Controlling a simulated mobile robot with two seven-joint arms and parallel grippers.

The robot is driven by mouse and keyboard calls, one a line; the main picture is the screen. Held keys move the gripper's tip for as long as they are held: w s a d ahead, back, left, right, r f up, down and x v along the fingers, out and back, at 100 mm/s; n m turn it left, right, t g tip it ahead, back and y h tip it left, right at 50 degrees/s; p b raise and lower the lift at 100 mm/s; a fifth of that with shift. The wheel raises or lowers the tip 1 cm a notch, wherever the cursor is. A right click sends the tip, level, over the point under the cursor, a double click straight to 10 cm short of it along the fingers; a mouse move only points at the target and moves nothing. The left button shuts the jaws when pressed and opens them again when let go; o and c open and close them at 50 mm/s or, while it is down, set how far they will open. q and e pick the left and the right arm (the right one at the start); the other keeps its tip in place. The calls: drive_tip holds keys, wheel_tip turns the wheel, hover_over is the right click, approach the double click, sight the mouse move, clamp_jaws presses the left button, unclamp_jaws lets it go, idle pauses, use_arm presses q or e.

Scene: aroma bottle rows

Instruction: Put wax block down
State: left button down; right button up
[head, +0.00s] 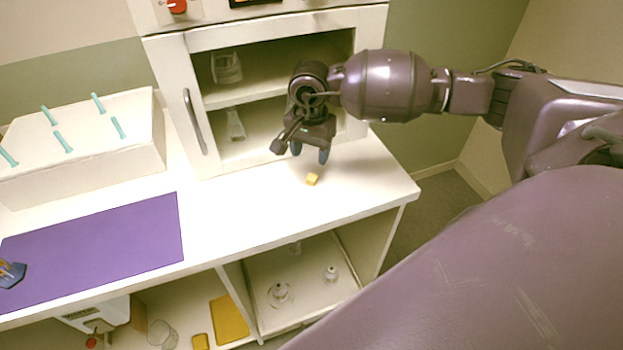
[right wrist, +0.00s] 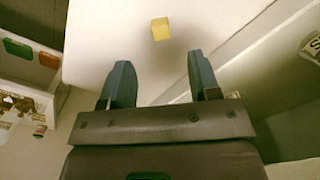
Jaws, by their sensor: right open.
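The wax block is a small yellow block (head: 312,180) on the white counter, in front of the glass-door cabinet. It also shows in the right wrist view (right wrist: 160,29), lying on the white surface beyond the fingertips. My right gripper (head: 309,154) is above and just behind the block in the head view. In the right wrist view its two blue fingers (right wrist: 161,80) are apart with nothing between them. The block is clear of both fingers. My left gripper is not in view.
A white cabinet (head: 192,105) with glassware stands behind my right gripper. A purple mat (head: 110,245) and a white rack (head: 75,165) with teal pegs are at the left. Shelves below hold glassware and a yellow board (head: 229,319). The counter around the block is clear.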

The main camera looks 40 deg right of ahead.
sight(311, 178)
wheel_tip(311, 178, down, 9)
drive_tip(key=shift+d+r+p, duration=0.1)
drive_tip(key=shift+r+p, duration=0.1)
drive_tip(key=shift+p, duration=0.15)
clamp_jaws()
idle(0.3)
